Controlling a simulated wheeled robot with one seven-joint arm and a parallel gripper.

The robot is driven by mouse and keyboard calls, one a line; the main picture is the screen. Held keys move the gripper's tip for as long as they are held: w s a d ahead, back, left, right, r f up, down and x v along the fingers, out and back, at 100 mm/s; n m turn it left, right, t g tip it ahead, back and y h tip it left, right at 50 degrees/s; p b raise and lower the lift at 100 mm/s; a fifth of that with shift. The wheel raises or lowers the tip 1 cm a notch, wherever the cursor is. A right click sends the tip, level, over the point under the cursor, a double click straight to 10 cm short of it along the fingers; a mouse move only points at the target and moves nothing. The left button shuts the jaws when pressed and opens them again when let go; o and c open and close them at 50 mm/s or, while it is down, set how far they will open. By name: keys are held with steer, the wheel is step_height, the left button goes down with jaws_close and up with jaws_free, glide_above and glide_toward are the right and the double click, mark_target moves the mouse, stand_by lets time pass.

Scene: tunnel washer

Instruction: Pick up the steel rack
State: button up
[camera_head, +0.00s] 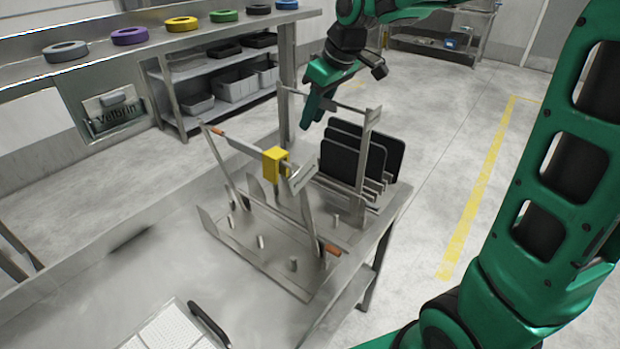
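The steel rack (362,155) stands on the right end of a steel table, in the head view. It has a tall upright, a thin top bar and a slotted base, where several black panels (352,160) stand on edge. My green gripper (311,112) points down at the left part of the top bar, and its fingers overlap the bar in the picture. I cannot tell whether they touch it or are closed around it. The far end of the rack is partly hidden by the gripper and the frame in front.
A steel fixture (262,245) with pegs, slanted bars and a yellow block (276,163) stands close in front of the rack. A white tray (168,330) lies at the table's (130,270) near edge. A shelf with coloured rings (182,24) stands behind. Open floor lies right.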

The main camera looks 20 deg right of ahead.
jaws_close()
steer(key=shift+r, duration=0.1)
stand_by(1.3)
